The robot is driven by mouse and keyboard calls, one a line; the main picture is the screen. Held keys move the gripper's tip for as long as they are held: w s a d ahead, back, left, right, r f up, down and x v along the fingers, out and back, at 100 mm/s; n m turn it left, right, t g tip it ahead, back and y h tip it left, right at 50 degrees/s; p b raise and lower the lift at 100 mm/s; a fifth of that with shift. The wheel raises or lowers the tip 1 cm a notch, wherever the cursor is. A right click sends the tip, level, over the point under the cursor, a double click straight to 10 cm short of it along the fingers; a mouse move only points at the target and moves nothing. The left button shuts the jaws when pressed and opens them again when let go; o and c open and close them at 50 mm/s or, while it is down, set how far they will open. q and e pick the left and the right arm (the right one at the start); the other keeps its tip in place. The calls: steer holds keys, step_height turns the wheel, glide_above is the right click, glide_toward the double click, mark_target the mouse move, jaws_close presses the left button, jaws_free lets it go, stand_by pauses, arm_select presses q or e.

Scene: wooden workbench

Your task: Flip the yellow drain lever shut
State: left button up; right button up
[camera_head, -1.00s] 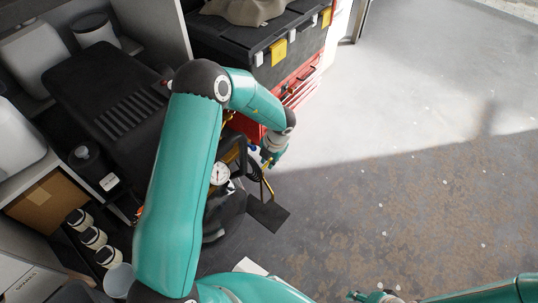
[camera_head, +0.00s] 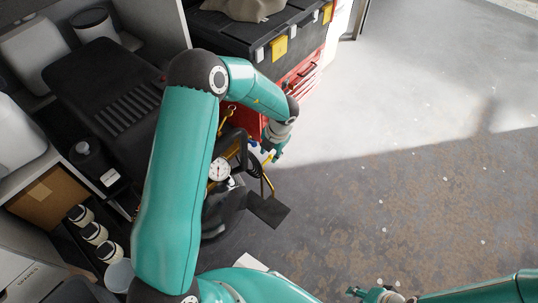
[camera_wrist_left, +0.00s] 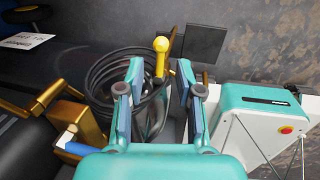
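The yellow drain lever (camera_wrist_left: 161,58), a short handle with a round knob, shows in the left wrist view just ahead of the gripper. My left gripper (camera_wrist_left: 161,74) is open, with one finger on each side of the lever's line and a gap to each. A small yellow spot, probably the lever (camera_head: 271,156), shows at the left gripper's tips (camera_head: 268,154) in the head view. My right gripper (camera_head: 366,294) is low at the bottom edge, away from the lever; its fingers are too small to judge.
A coiled black hose (camera_wrist_left: 108,78) lies beside the lever in the wrist view. A dark plate (camera_head: 268,210) and a round gauge (camera_head: 219,169) are near the left gripper. A red tool chest (camera_head: 302,80) stands behind. The floor (camera_head: 420,190) on the right is clear.

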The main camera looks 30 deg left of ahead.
arm_select(q)
step_height(320, 180, up, 9)
steer(key=d, duration=0.1)
steer(key=shift+d, duration=0.4)
